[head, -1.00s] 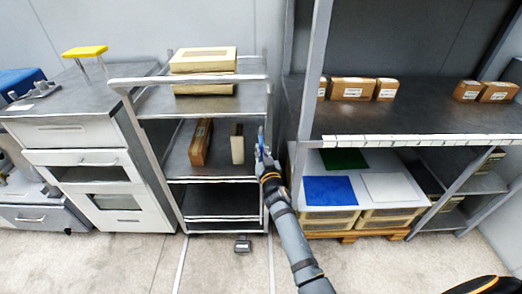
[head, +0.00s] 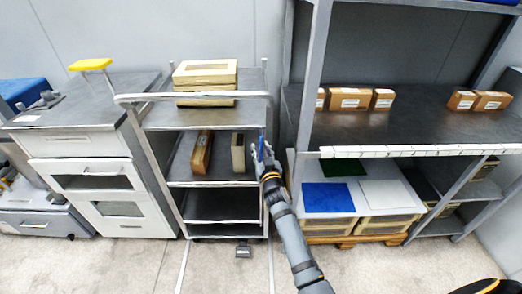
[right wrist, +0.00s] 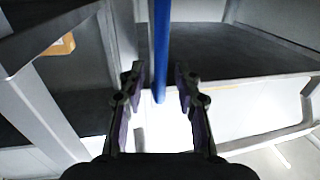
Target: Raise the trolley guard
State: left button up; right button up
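The grey trolley (head: 222,208) stands in the middle of the head view, with several shelves. A pale rail (head: 190,97) runs across its upper front and bends down at both ends; I cannot tell for sure whether this is the guard. A blue upright bar (head: 262,146) is at the trolley's right front side. It also shows in the right wrist view (right wrist: 161,50), between the two fingers, with its lower end near their tips. My right gripper (head: 264,150) is open around the bar, with a gap visible on each side (right wrist: 158,78). My left gripper is out of view.
Boxes (head: 204,72) sit on the trolley's top, and two more packages stand on its middle shelf. A drawer cabinet (head: 85,146) is close on the left. A rack (head: 420,150) with cartons stands on the right. Bare floor (head: 205,270) lies in front.

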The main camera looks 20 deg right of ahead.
jog(key=shift+s+f, duration=0.15)
jog(key=shift+s, duration=0.2)
jog(key=s, duration=0.6)
jog(key=shift+s+a, duration=0.3)
jog(key=shift+s, duration=0.1)
